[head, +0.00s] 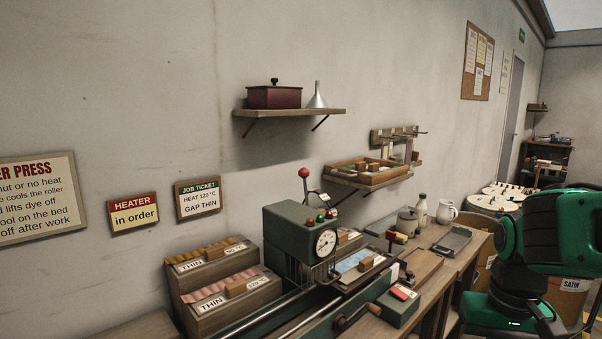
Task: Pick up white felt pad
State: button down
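I cannot pick out the white felt pad with certainty. Small pale pieces lie in the wooden wall tray (370,179), too small to identify. A green roller press (290,232) with a round dial and a red-knobbed lever stands on the bench. A pale blue sheet (352,262) lies on its bed beside a small brown block (367,264). My green arm shows at the right edge, but its gripper fingers cannot be made out.
Stepped wooden boxes (215,268) marked THIN stand left of the press. A control box with a red button (400,293), a grey tray (452,240), a jar (407,221), a bottle (422,209) and a white jug (447,211) crowd the bench. A wall shelf (290,112) holds a red box and a funnel.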

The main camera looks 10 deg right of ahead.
aim_at(351, 268)
jog(key=z, duration=0.8)
jog(key=i, duration=0.6)
jog(key=u, duration=0.2)
